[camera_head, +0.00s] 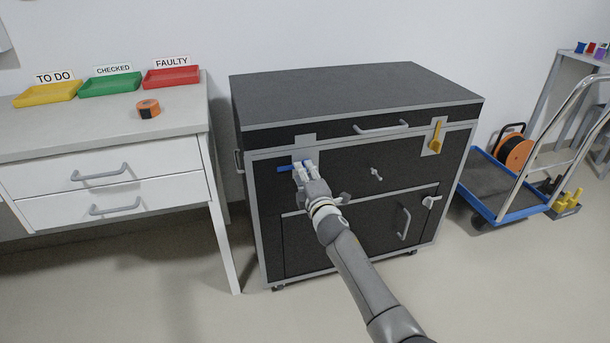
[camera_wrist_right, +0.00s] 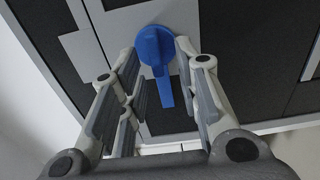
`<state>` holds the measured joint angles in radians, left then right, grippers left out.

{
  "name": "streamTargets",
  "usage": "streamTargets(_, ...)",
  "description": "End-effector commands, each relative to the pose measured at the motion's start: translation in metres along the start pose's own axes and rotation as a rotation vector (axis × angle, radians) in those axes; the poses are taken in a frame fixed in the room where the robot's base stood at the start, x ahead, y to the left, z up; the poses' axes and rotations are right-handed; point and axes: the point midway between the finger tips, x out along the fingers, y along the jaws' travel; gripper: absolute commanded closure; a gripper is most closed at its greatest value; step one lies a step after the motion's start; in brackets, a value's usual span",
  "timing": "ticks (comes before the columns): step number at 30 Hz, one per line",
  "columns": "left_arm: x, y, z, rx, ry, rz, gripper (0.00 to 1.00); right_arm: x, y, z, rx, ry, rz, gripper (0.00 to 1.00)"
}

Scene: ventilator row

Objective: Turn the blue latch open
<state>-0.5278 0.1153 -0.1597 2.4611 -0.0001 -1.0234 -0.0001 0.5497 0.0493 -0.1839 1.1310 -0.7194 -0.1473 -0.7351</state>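The blue latch (camera_head: 286,169) is on the front of the dark cabinet (camera_head: 335,170), near its upper left, on a light grey plate (camera_head: 306,155). In the head view its handle lies about level and points left. My right gripper (camera_head: 303,172) is at the latch and hides part of it. In the right wrist view the latch (camera_wrist_right: 164,88) has a round hub and a straight handle. The handle lies between the two fingers of my right gripper (camera_wrist_right: 160,72), with visible gaps on both sides. The fingers are open. My left gripper is not in view.
A yellow latch (camera_head: 437,139) hangs at the cabinet's upper right. A small grey handle (camera_head: 376,174) sits mid-front. A white desk (camera_head: 60,140) with trays stands to the left. A blue-edged trolley (camera_head: 490,195) stands to the right.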

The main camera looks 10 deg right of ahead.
Motion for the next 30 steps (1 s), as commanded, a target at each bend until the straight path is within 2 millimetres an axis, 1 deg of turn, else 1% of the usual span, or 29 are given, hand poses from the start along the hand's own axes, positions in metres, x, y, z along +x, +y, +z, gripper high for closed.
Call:
streamTargets(5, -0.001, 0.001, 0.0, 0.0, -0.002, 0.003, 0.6, -0.001, 0.001, 0.0, 0.001, 0.0, 0.001, 0.7)
streamTargets(8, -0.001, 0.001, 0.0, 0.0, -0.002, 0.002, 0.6, -0.005, 0.001, 0.002, 0.0, -0.002, 0.002, 0.7)
streamTargets(11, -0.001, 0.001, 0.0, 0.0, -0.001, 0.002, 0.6, -0.014, 0.0, 0.001, -0.001, -0.001, 0.002, 0.7)
streamTargets(17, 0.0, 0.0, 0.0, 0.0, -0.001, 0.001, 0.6, -0.04, 0.0, 0.001, -0.001, 0.0, 0.001, 0.7)
streamTargets(30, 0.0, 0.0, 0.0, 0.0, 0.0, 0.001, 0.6, -0.101, -0.001, 0.0, 0.0, 0.001, 0.0, 0.7)
